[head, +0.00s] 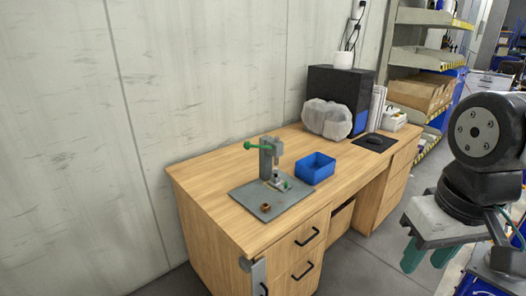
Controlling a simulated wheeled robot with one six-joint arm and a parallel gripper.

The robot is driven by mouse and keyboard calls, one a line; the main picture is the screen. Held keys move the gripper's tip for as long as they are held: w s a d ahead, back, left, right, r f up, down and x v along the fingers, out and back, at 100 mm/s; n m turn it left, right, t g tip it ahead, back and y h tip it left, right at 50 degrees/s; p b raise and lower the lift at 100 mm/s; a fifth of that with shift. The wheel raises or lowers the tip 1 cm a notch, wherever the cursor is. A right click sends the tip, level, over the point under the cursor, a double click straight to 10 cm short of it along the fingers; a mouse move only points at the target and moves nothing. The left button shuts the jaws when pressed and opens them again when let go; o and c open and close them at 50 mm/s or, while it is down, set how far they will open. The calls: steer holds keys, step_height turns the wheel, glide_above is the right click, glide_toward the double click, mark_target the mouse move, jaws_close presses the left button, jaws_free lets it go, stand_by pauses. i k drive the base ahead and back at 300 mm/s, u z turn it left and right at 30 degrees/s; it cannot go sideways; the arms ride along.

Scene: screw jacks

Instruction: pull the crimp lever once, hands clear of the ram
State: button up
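A small grey press (267,160) stands upright on a grey plate (243,194) on the wooden desk. Its green lever (256,146) sticks out to the left near the top and ends in a green knob. The ram area (276,178) is low at the front of the press, with small light and green parts by it, too small to make out. My gripper (427,257) is at the right, off the desk's front side and well away from the lever. Its green fingers point down and stand apart, with nothing seen between them.
A blue bin (315,168) stands just right of the press. A small brown ring (265,208) lies on the plate's front part. A grey lumpy object (327,118), a black case (340,85) and a mouse on a dark pad (373,141) are farther back. A wall runs behind the desk.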

mark_target(248, 146)
steer(key=u, duration=0.2)
steer(key=i, duration=1.35)
steer(key=u, duration=0.25)
